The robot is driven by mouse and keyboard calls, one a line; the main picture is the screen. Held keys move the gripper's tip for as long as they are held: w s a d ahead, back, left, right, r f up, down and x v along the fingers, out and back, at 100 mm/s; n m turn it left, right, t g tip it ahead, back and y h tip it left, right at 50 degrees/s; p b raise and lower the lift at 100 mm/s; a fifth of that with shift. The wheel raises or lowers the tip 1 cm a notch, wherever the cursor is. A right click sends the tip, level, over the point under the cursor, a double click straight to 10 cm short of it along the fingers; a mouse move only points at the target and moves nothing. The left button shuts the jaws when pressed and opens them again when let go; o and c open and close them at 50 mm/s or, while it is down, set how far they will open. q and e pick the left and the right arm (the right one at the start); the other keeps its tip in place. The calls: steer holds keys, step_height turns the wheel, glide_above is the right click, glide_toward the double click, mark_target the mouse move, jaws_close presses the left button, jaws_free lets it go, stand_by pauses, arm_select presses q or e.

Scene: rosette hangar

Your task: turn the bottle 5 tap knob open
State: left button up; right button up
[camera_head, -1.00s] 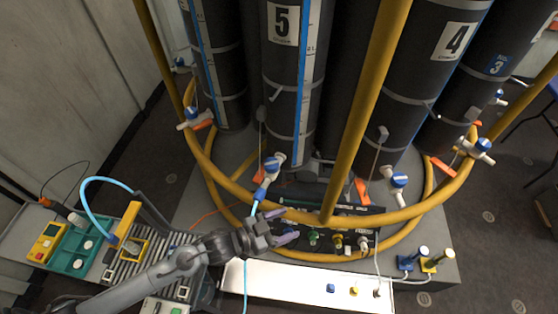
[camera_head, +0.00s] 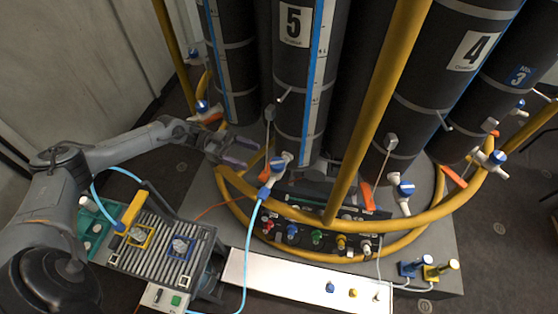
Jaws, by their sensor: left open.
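Bottle 5 (camera_head: 293,65) is a tall black cylinder with a white "5" label. Its white tap with a blue knob (camera_head: 278,164) sits low at the bottle's foot, and a light blue hose (camera_head: 257,218) runs down from the tap. My left gripper (camera_head: 243,153) is open, with its purple-grey fingers pointing right, a short way left of this tap and apart from it. Nothing shows between the fingers. My right gripper is out of view.
A yellow ring rail (camera_head: 300,218) and an upright yellow post (camera_head: 375,100) stand around the bottles. Bottle 4 (camera_head: 462,60) and its blue-knobbed tap (camera_head: 405,189) are to the right. A panel of coloured knobs (camera_head: 317,238) lies below the tap. A ribbed tray (camera_head: 160,240) is at lower left.

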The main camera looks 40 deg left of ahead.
mark_target(277, 162)
arm_select(q)
steer(key=x, duration=0.3)
steer(key=p+x, duration=0.1)
steer(key=x, duration=0.3)
steer(key=p+x, duration=0.1)
steer(key=x, duration=0.2)
steer(key=shift+w+d+r, duration=0.1)
steer(key=shift+w+r, duration=0.2)
steer(key=shift+w, duration=0.05)
